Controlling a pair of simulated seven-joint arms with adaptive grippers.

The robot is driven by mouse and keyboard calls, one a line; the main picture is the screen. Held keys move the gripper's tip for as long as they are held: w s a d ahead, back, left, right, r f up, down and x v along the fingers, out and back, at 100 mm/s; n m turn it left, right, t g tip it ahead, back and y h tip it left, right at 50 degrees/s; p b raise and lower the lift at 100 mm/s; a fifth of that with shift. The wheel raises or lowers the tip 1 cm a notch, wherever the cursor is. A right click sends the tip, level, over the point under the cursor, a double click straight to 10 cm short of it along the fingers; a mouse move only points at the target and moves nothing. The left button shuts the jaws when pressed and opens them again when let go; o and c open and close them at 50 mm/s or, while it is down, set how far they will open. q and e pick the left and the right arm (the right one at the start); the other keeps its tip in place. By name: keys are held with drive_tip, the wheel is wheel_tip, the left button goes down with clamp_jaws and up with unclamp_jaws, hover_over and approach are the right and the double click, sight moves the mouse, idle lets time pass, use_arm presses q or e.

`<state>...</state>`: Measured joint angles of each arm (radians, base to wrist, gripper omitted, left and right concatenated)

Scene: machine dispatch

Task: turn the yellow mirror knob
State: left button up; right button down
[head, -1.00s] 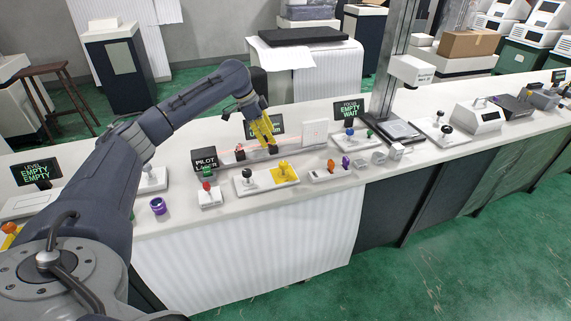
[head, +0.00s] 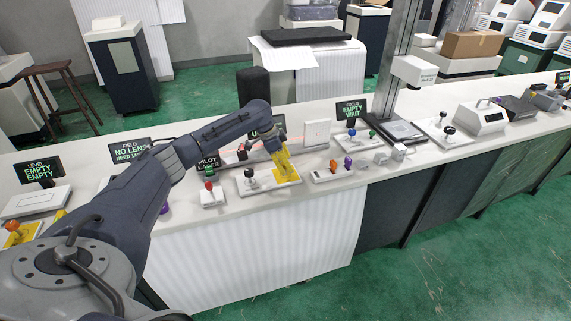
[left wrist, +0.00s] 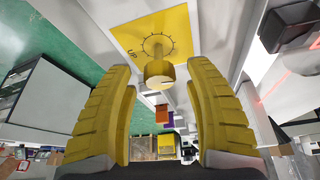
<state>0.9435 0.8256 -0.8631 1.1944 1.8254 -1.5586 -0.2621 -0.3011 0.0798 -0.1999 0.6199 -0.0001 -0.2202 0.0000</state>
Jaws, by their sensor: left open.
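The yellow mirror knob (left wrist: 158,74) is a short cylinder on a yellow plate (left wrist: 178,22) with a dial scale, in the upper middle of the left wrist view. In the head view, the plate (head: 291,179) lies at the right end of a white base, with the knob largely hidden by my gripper. My left gripper (head: 282,168) has yellow ribbed fingers and points down at the plate. In the left wrist view, my left gripper (left wrist: 160,72) is open, its fingers on either side of the knob with gaps visible. My right gripper is not in view.
A black knob (head: 250,173) stands on the same base, left of the plate. A red-topped switch (head: 209,187) is further left. Orange (head: 333,163) and purple (head: 348,161) knobs stand close on the right. A white upright panel (head: 317,133) stands behind.

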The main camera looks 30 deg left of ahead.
use_arm(q)
drive_tip(key=shift+f, duration=0.1)
drive_tip(key=shift+c, duration=0.4)
clamp_jaws()
